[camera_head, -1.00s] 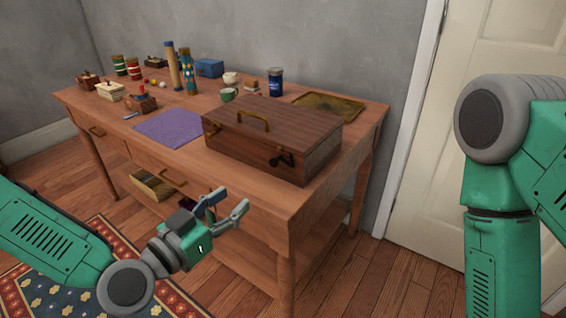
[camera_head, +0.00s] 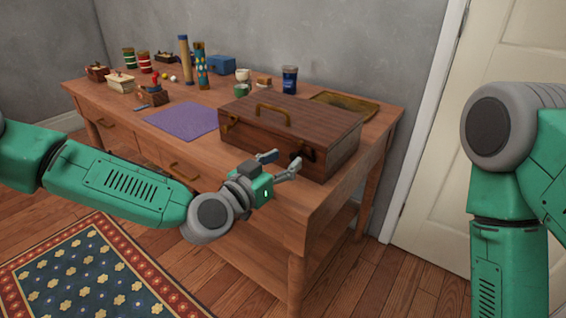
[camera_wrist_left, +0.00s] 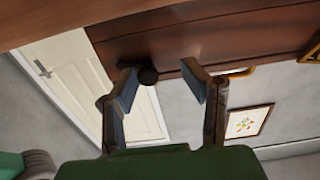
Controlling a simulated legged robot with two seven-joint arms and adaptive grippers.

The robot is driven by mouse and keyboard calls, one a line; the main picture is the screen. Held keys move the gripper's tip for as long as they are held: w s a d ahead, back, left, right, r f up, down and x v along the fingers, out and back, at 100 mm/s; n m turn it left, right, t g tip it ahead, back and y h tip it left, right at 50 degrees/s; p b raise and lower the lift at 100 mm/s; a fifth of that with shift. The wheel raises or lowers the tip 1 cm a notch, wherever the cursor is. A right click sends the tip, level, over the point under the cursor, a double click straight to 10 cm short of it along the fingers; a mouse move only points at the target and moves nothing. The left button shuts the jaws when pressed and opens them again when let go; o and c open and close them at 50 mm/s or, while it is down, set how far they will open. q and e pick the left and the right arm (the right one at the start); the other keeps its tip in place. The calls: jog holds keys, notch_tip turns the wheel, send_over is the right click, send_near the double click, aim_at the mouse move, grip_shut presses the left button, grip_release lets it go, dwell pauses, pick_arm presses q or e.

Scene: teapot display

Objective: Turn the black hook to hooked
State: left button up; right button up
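The black hook (camera_head: 307,153) is on the front face of a brown wooden case (camera_head: 250,140), near its right end. Its exact angle is too small to tell. My left gripper (camera_head: 280,161) is open, with its fingers just in front of the case, close to the hook. In the left wrist view the open fingers (camera_wrist_left: 160,82) point at the wood of the case (camera_wrist_left: 200,35). A dark round part (camera_wrist_left: 148,76), apparently of the hook, shows between them, nearer the left finger. My right gripper is out of view.
The case stands on a wooden table (camera_head: 330,200) near its front right. A purple cloth (camera_head: 183,121), a blue jar (camera_head: 289,79), tall tubes (camera_head: 201,68) and small boxes (camera_head: 121,82) lie left and behind. A white door (camera_head: 430,190) is at right.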

pick_arm(q)
jog(key=shift+d+r, duration=0.1)
jog(key=shift+d, duration=0.95)
jog(key=c, duration=0.6)
jog(key=shift+d, duration=0.25)
grip_shut()
jog(key=shift+a+f, duration=0.2)
jog(key=shift+a, duration=0.15)
jog(key=shift+s+n, duration=0.1)
jog(key=shift+n, duration=0.4)
jog(key=n, duration=0.5)
jog(key=shift+f, duration=0.1)
jog(key=n, duration=0.6)
jog(key=shift+n+b, duration=0.3)
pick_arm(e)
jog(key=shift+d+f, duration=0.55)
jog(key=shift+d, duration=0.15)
pick_arm(q)
jog(key=shift+a, duration=0.1)
